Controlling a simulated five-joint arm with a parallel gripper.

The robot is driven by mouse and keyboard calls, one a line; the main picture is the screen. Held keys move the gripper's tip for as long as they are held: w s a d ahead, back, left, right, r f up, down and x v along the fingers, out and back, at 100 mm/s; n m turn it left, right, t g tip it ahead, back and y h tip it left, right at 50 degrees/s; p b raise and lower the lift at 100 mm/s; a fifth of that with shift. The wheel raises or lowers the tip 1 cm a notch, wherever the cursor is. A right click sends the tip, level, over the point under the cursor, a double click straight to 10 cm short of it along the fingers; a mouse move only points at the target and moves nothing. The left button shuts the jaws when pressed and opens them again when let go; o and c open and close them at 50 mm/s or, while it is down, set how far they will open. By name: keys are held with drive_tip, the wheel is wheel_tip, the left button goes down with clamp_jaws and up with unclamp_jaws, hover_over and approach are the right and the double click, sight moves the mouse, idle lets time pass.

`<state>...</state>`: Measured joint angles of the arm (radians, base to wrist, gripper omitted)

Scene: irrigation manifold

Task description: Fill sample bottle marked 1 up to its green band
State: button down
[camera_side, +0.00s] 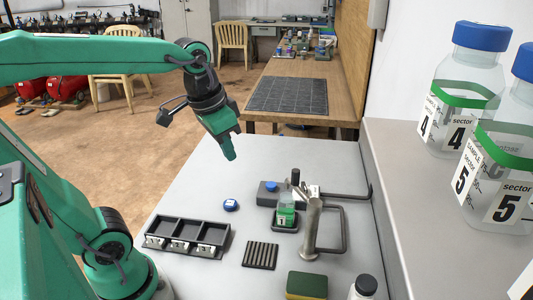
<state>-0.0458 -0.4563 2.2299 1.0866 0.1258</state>
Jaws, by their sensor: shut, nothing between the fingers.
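The sample bottle marked 1 (284,217) stands upright, small in the picture, on a dark base (278,228) at the manifold. Green shows on it, but its band and the water level are too small to tell apart. A metal post (312,230) stands just right of it and partly overlaps the manifold. The manifold (330,192) has dark pipes and a blue part (270,186) behind the bottle. My gripper (231,157) is shut and empty, high above the table, left of and behind the bottle, touching nothing.
A loose blue cap (231,205) lies left of the bottle. A black three-slot rack (187,237), a ribbed black pad (260,256), a sponge (306,286) and a black-capped bottle (363,289) are in front. Bottles 4 (457,100) and 5 (500,160) stand on the right ledge.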

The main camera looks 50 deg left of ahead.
drive_tip(key=w+a+m+g, duration=0.2)
drive_tip(key=w+a+g, duration=0.25)
drive_tip(key=w, duration=0.65)
drive_tip(key=m+g+h, duration=0.2)
drive_tip(key=g, duration=0.4)
hover_over(272, 183)
wheel_tip(272, 183, down, 12)
drive_tip(key=shift+r, duration=0.2)
drive_tip(key=shift+w, duration=0.1)
drive_tip(key=shift+f, duration=0.15)
drive_tip(key=shift+f, duration=4.25)
